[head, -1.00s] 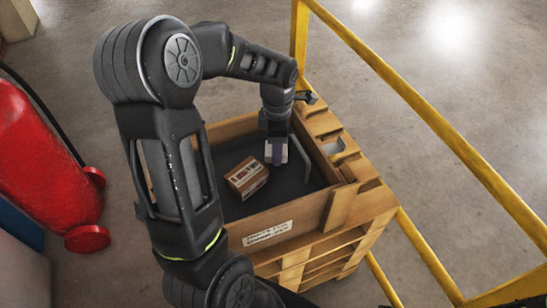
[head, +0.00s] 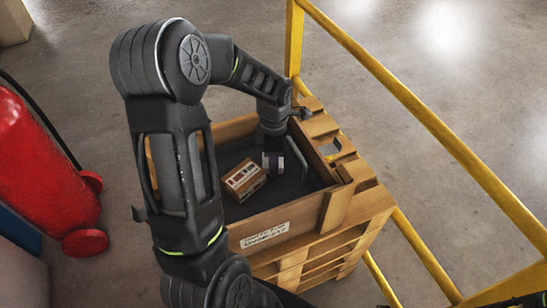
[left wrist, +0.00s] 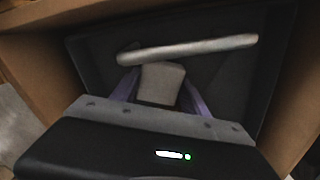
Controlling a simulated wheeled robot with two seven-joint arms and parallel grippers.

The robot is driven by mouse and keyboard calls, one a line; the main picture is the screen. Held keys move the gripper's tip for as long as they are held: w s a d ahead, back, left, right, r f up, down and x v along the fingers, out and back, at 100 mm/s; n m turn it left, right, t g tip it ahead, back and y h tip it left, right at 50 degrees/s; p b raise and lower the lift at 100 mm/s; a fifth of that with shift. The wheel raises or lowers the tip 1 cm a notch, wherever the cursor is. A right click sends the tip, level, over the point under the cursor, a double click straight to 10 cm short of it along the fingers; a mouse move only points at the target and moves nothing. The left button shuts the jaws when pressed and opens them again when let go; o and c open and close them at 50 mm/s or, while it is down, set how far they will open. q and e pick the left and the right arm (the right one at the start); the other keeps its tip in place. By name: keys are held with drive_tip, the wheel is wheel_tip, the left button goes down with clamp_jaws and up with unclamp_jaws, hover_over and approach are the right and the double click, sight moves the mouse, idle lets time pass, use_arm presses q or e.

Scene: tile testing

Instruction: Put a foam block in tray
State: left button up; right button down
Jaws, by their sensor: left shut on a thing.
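My left gripper (head: 273,162) points down inside the wooden crate (head: 290,222) in the head view. In the left wrist view its purple fingers (left wrist: 161,92) are shut on a small pale grey block (left wrist: 161,83), which looks like the foam block. The lower part of the block is hidden behind the gripper body. The crate has a dark floor (left wrist: 225,75). I cannot tell whether the block touches that floor. No separate tray shows.
A printed cardboard box (head: 245,180) lies in the crate left of my gripper. A pale bar (left wrist: 190,49) lies beyond the block. Yellow rails (head: 410,100) run along the right. A red extinguisher (head: 40,175) stands at the left.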

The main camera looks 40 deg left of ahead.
use_arm(q)
drive_tip(key=o, duration=1.3)
drive_tip(key=shift+f, duration=0.15)
wheel_tip(320, 180, up, 12)
drive_tip(key=shift+r+b, duration=0.2)
drive_tip(key=shift+b, duration=0.3)
drive_tip(key=shift+f, duration=0.1)
